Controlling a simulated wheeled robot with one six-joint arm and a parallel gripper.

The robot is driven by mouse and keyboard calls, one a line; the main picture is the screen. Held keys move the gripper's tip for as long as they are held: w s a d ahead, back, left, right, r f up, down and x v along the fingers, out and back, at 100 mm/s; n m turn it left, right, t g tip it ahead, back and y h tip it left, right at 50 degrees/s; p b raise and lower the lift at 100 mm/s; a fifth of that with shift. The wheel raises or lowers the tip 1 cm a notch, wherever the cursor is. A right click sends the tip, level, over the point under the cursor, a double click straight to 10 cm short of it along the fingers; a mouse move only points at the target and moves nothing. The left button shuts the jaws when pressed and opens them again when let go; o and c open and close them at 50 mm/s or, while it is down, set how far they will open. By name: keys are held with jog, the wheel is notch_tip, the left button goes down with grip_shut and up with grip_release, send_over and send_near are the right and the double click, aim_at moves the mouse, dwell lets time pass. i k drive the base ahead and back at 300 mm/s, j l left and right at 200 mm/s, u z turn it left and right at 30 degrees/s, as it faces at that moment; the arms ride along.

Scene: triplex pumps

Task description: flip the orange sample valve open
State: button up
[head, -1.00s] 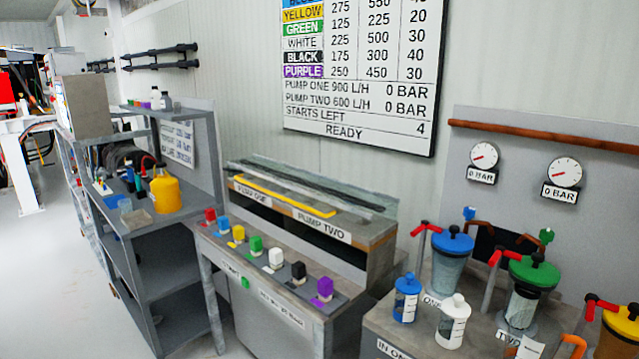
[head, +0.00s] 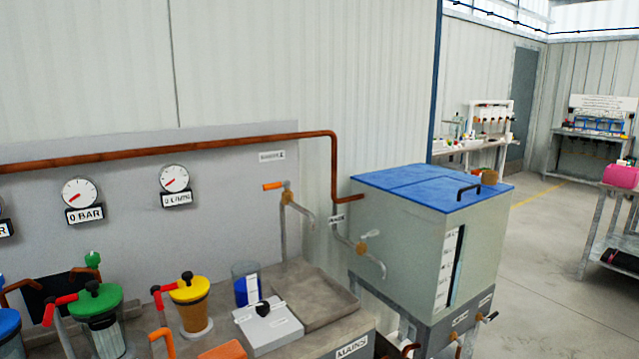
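The orange sample valve (head: 273,186) is on the grey wall panel, right of the middle gauge. Its short orange handle points left, roughly level, from a brass fitting on a vertical steel pipe with a bent spout (head: 300,212). A small white label (head: 271,156), too small to read surely, is above it. A shallow grey basin (head: 312,298) lies below the spout. My gripper is not in view.
Green-lidded (head: 97,298) and yellow-lidded (head: 189,290) canisters with red levers, a blue cup (head: 246,283) and a white box (head: 268,328) stand on the bench. Orange parts (head: 160,342) show at the bottom. A blue-lidded tank (head: 415,240) stands right; open floor lies beyond.

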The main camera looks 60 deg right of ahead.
aim_at(272, 186)
jog(key=z, duration=1.7)
